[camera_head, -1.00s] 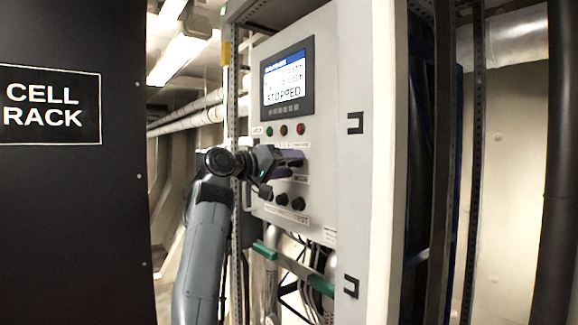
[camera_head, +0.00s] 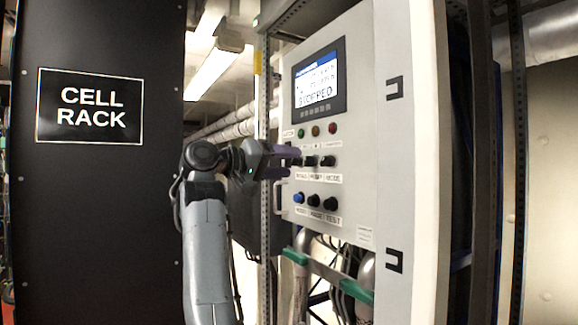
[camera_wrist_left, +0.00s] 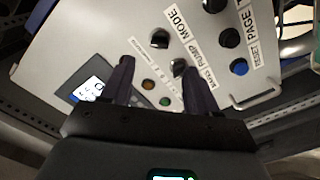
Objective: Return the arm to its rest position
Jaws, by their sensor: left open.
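My left gripper (camera_head: 284,161) is in front of the left edge of the grey control panel (camera_head: 355,150). Its two dark fingers are apart with nothing between them. In the left wrist view the open fingers (camera_wrist_left: 160,85) point at the panel face, and the knobs lie beyond them. My left arm rises from the bottom of the head view, bent at the elbow. The panel's screen (camera_head: 319,82) reads STOPPED. My right gripper is not in view.
The panel carries indicator lights (camera_head: 316,131), black knobs (camera_head: 327,161) and a blue button (camera_head: 298,198). A black cell rack (camera_head: 95,220) stands at the left. Green-marked pipes (camera_head: 330,275) run below the panel. An open aisle lies between rack and panel.

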